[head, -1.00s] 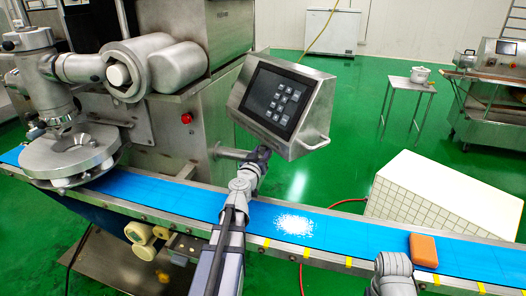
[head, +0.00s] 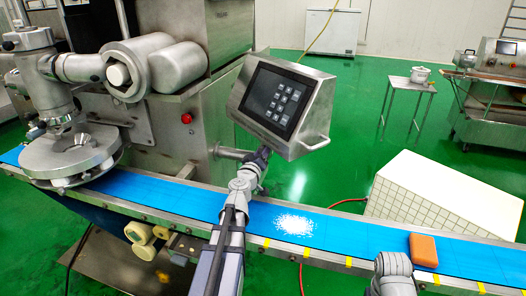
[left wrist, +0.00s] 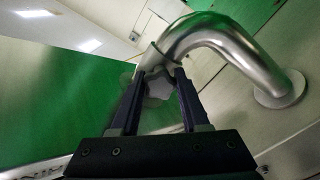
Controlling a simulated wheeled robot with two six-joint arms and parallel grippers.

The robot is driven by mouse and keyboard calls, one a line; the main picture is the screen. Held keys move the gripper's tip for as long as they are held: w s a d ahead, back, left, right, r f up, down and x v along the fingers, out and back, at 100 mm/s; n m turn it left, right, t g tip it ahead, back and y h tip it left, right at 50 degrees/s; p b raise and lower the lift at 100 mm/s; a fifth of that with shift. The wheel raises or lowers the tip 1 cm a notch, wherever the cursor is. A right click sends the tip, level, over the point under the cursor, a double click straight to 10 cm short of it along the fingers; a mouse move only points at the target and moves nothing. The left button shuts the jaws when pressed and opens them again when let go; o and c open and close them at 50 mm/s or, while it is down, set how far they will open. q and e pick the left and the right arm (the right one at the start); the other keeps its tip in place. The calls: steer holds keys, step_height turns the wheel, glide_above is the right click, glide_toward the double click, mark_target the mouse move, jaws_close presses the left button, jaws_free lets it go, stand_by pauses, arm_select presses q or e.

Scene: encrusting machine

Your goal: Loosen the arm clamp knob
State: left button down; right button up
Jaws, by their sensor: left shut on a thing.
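The arm clamp knob (left wrist: 158,86) is a grey, lobed knob under a bent, shiny metal tube (left wrist: 205,38) in the left wrist view. The fingers of my left gripper (left wrist: 158,92) are shut on the knob, one on each side. In the head view my left gripper (head: 263,153) is below the tilted control panel (head: 279,105), beside its support tube (head: 232,153). The knob cannot be made out there.
A blue conveyor belt (head: 345,234) runs across below the panel, with an orange block (head: 423,250) on it. The steel machine body (head: 180,130) stands left of the panel. A white tiled box (head: 445,205) stands behind the belt at right.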

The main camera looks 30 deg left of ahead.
arm_select(q)
steer(key=n, duration=0.6)
steer(key=shift+n, duration=0.3)
steer(key=n, duration=1.2)
steer(key=shift+n, duration=0.4)
steer(key=n, duration=0.4)
steer(key=shift+n, duration=0.7)
steer(key=shift+c, duration=2)
jaws_free()
